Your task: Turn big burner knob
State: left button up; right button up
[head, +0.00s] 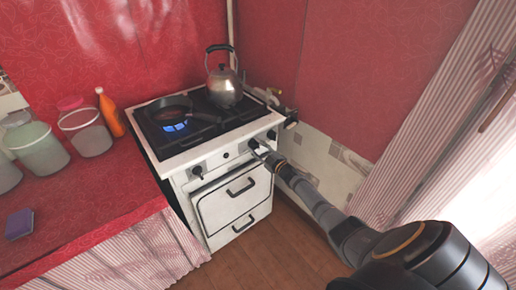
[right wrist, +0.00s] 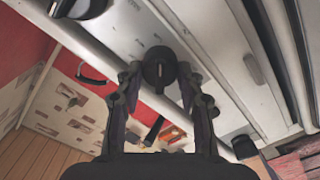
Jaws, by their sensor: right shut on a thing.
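The white stove (head: 203,158) stands in the corner, with several black knobs along its front panel. My right gripper (head: 261,152) reaches the right part of that panel. In the right wrist view the two fingers of my right gripper (right wrist: 158,76) are on either side of a round black burner knob (right wrist: 160,67), shut on it. The knob (head: 253,144) is partly hidden by the gripper in the head view. Another black knob (head: 197,171) sits at the left of the panel. A blue flame (head: 175,127) burns under the frying pan. My left gripper is not in view.
A dark frying pan (head: 171,107) and a metal kettle (head: 224,86) stand on the cooktop. The oven door (head: 233,197) is closed below the panel. The red counter (head: 90,195) at left holds jars, an orange bottle (head: 110,114) and a purple sponge (head: 19,224).

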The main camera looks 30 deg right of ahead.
dwell(0.4)
jog(key=o, duration=1.2)
jog(key=s, duration=0.8)
jog(key=s+d, duration=0.1)
jog(key=s, duration=0.3)
